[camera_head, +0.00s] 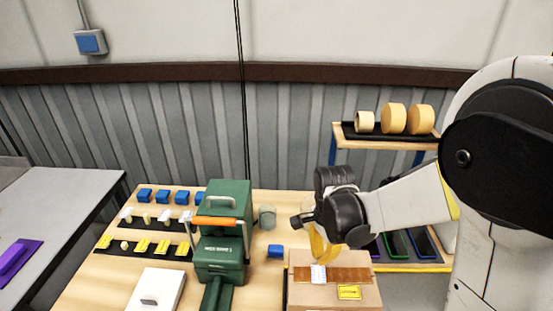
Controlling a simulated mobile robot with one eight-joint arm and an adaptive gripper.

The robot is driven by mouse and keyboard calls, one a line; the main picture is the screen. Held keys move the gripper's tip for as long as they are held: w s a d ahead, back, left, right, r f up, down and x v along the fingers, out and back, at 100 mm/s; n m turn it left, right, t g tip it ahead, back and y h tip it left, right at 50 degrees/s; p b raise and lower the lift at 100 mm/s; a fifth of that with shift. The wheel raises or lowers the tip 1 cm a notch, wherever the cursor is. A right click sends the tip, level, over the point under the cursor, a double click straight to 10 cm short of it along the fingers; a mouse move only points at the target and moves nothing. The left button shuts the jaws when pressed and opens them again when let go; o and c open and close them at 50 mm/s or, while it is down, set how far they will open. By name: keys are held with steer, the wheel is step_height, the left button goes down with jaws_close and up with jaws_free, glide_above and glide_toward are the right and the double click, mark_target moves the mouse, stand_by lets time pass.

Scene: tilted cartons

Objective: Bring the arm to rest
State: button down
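My arm reaches in from the right side of the head view, with its black wrist bent down over a cardboard carton. My gripper (322,250) hangs just above or at the carton's top; its yellowish fingers are partly hidden by the wrist, and I cannot tell if they are open or touching the carton. The carton (305,295) stands on the front right of the wooden table. It has a brown tape strip (350,275), a white label (318,274) and a yellow label (349,292) on top.
A green machine (220,255) with an orange handle stands left of the carton on the wooden table (130,273). A shelf (385,144) with tape rolls (393,118) stands back right. A grey table (75,190) is left.

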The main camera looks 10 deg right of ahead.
steer(key=s+r+n+t+b, duration=0.6)
steer(key=s+n, duration=0.5)
steer(key=n, duration=0.3)
steer(key=shift+r+t+b, duration=0.4)
steer(key=shift+r+t, duration=0.2)
steer(key=shift+r, duration=0.7)
